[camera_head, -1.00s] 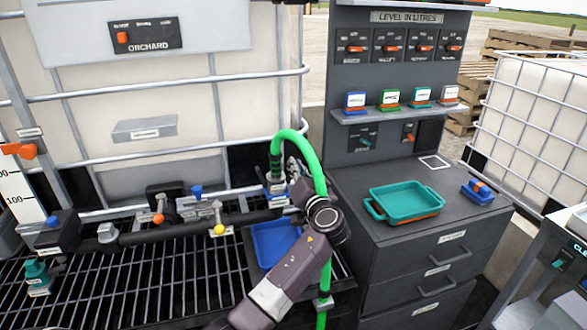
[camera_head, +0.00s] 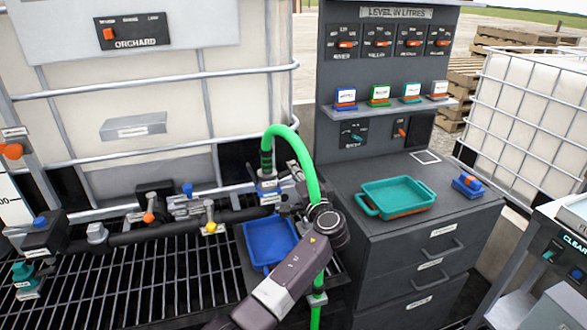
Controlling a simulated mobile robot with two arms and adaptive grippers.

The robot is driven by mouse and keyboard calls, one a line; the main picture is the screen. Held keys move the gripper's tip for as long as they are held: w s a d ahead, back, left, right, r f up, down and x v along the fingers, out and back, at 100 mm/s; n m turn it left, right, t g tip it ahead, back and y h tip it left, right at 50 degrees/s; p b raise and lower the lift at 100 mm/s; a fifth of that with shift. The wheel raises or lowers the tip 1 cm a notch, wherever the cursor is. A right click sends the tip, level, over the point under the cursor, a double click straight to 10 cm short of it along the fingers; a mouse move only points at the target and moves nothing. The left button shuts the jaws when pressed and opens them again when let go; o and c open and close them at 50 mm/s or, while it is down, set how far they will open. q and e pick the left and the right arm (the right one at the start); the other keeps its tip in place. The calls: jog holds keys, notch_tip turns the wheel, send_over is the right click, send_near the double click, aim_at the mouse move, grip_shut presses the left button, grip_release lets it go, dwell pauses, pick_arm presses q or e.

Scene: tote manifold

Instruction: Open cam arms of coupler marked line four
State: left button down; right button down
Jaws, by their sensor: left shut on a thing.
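The coupler (camera_head: 268,186) sits at the right end of the black manifold pipe, with a pale label on its blue-edged body. A green hose (camera_head: 283,130) rises from it, arches over and runs down behind my arm. My left gripper (camera_head: 284,200) is at the coupler's right side, shut on a part of it, seemingly a cam arm. The fingers and wrist hide that side, so the angle of the cam arms cannot be made out. The label is too small to read. My right gripper is out of view.
A blue tray (camera_head: 262,262) lies below the coupler on the black grating (camera_head: 150,285). Valves with orange (camera_head: 149,217) and yellow (camera_head: 211,227) knobs line the pipe. A teal tray (camera_head: 367,213) and a blue-orange block (camera_head: 467,186) sit on the grey cabinet (camera_head: 440,208).

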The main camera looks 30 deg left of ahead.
pick_arm(q)
jog(key=shift+f+m, duration=0.15)
jog(key=shift+m, duration=0.25)
jog(key=c, duration=2.3)
grip_release()
jog(key=shift+c, duration=0.2)
jog(key=v, duration=1.2)
